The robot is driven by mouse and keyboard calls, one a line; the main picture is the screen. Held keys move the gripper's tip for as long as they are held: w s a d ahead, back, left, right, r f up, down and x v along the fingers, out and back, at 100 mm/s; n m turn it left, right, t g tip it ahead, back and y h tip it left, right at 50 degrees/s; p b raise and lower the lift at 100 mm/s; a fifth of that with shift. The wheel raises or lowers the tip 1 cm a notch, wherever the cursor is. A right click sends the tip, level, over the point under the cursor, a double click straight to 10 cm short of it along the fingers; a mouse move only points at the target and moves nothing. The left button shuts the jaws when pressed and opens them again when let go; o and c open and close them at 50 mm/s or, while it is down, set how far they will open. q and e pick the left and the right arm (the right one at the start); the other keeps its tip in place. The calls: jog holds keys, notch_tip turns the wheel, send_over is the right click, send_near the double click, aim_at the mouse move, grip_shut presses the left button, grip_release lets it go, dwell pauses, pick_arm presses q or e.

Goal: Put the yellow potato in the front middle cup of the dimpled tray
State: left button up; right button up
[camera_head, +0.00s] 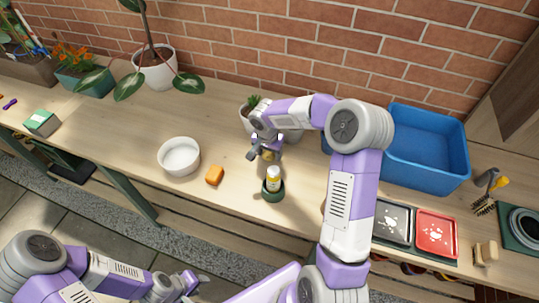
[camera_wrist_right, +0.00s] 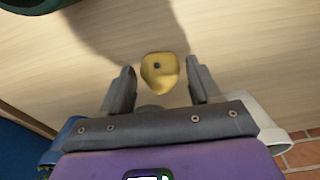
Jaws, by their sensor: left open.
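The yellow potato (camera_wrist_right: 160,72) lies on the wooden table between the two dark fingers of my right gripper (camera_wrist_right: 161,88). There is a gap on each side, so the gripper is open around it without gripping. In the head view a bit of the potato (camera_head: 267,155) shows under my right gripper (camera_head: 264,151), near the table's middle. My left gripper (camera_head: 188,283) is low at the front, off the table, and open with nothing seen in it. I cannot make out a dimpled tray; my right arm covers part of the table.
A white bowl (camera_head: 180,156) and an orange block (camera_head: 215,175) are to the left. A blue bin (camera_head: 427,150), grey tray (camera_head: 393,222) and red tray (camera_head: 437,234) are right.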

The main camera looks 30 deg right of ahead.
jog(key=c, duration=0.9)
